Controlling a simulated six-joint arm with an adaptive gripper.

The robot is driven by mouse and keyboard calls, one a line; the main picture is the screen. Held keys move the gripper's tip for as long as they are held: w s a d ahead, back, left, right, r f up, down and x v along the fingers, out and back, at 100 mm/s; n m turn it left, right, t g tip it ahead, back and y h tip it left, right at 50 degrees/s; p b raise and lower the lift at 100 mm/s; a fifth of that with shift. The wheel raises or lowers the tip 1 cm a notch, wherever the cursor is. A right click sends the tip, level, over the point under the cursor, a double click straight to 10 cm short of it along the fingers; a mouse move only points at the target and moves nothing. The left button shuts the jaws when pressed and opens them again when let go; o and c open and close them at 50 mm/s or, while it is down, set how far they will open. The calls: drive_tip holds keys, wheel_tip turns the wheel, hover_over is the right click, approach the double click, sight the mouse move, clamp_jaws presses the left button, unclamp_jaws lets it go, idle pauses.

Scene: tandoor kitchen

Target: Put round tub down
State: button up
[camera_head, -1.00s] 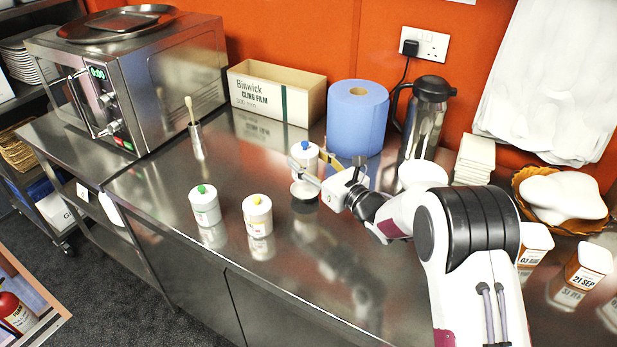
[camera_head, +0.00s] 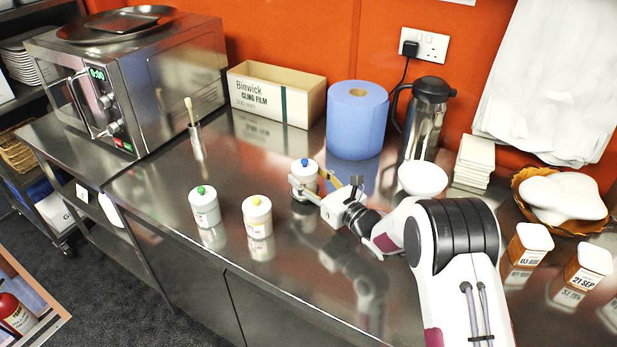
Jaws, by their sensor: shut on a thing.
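The round tub (camera_head: 303,177) is white with a blue knob on its lid. My gripper (camera_head: 312,186) is shut on it from the right side, one finger in front and one with a yellow part behind. The tub is upright, just above or on the steel counter (camera_head: 155,190). A dark patch lies right under it, and I cannot tell whether its base touches the counter. The gripper covers part of its lower side.
A green-knobbed tub (camera_head: 205,207) and a yellow-knobbed tub (camera_head: 257,217) stand to the left. The blue paper roll (camera_head: 357,120), steel flask (camera_head: 420,135) and white bowl (camera_head: 422,179) stand behind and to the right.

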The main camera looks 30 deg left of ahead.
drive_tip(key=shift+f, duration=0.35)
idle(0.3)
drive_tip(key=o, duration=1.3)
drive_tip(key=shift+f, duration=0.1)
drive_tip(key=shift+r, duration=0.4)
drive_tip(key=shift+v, duration=6)
drive_tip(key=shift+f, duration=0.1)
